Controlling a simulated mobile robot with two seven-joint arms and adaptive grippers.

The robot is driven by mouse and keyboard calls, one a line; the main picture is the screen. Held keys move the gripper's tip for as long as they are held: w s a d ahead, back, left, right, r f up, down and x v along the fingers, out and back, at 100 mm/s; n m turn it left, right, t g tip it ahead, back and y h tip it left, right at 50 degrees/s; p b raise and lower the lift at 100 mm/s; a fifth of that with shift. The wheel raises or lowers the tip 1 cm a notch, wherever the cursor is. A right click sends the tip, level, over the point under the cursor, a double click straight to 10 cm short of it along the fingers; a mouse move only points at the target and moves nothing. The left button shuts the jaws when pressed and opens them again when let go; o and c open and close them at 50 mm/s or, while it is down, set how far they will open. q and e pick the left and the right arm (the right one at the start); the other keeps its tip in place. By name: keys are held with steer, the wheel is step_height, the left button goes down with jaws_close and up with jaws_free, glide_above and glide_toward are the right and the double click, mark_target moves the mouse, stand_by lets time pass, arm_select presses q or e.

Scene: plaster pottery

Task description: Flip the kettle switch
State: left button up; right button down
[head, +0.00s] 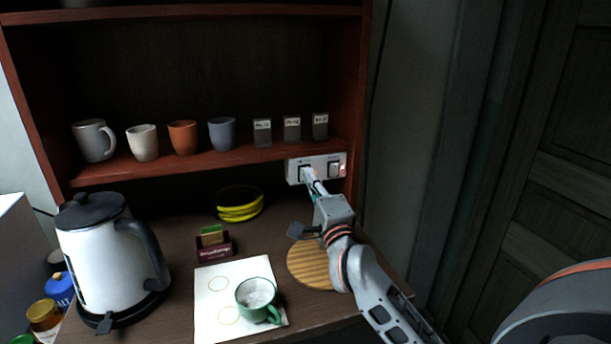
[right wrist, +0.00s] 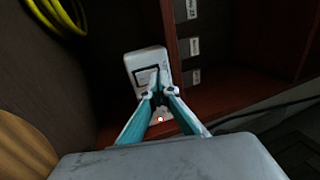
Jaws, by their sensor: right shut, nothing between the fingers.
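A white switch panel (head: 325,161) with two dark-framed rocker switches is fixed below the shelf at the right; its small labels are unreadable. My right gripper (head: 309,174) is shut and empty, its fingertips at the left switch (head: 303,168). In the right wrist view, the fingertips (right wrist: 158,90) overlap the dark-framed switch (right wrist: 147,75) on the panel (right wrist: 144,56); I cannot tell whether they touch it. A small red light (head: 342,169) glows near the right switch (head: 334,170). The white kettle (head: 98,262) with black lid and handle stands on the counter at the left. My left gripper is not in view.
Several mugs and cups (head: 183,138) and grey labelled blocks (head: 292,130) line the shelf (head: 230,158). A green mug (head: 257,297) stands on a white sheet (head: 207,317). A round wooden board (head: 303,262) lies under my right arm. A yellow coiled cable (head: 240,212) lies behind.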

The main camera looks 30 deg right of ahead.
steer(key=shift+w, duration=0.1)
stand_by(0.4)
steer(key=shift+w+d, duration=0.15)
steer(key=shift+w, duration=0.5)
stand_by(0.4)
steer(key=shift+s, duration=0.1)
steer(key=s+a+p, duration=0.1)
steer(key=s+p, duration=0.1)
steer(key=s, duration=0.4)
steer(key=shift+s+a, duration=0.3)
steer(key=shift+a, duration=0.05)
stand_by(0.7)
